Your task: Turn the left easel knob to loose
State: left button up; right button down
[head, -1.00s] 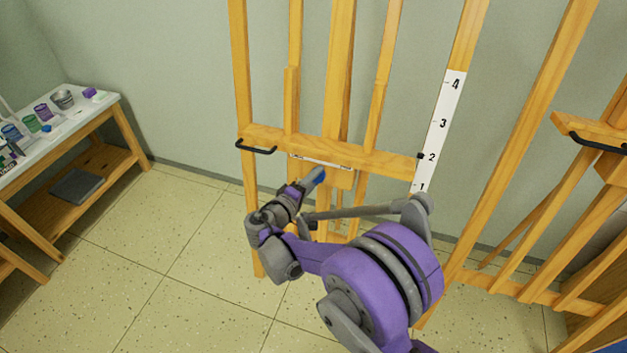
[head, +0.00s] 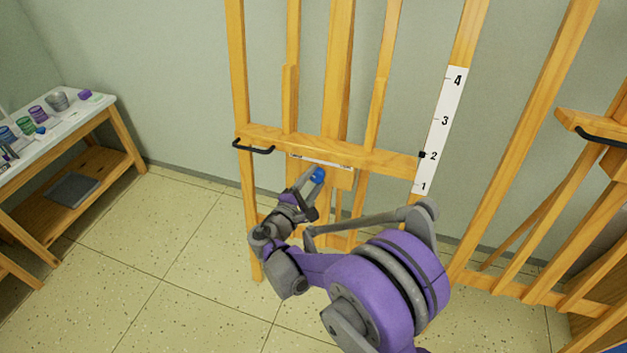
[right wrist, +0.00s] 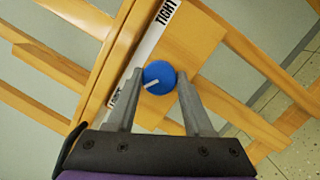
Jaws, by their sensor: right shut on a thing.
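The easel's blue round knob (head: 318,174) sits on the wooden block below the easel's crossbar. It also shows in the right wrist view (right wrist: 159,75), with a white pointer line aimed to the lower left. A white label strip (right wrist: 150,40) beside it reads TIGHT at its upper end; the word at its lower end is partly hidden by a finger. My right gripper (head: 311,178) is shut on the knob, with one finger on each side (right wrist: 159,82). My left gripper is out of view.
Another easel (head: 590,125) stands at the right. A table with cups (head: 90,110) stands at the left. Floor between is clear.

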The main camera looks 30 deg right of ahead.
dwell(0.5)
jog(key=shift+c, duration=1.5)
grip_release()
jog(key=p+v, duration=0.1)
jog(key=v, duration=1)
jog(key=shift+d, duration=0.1)
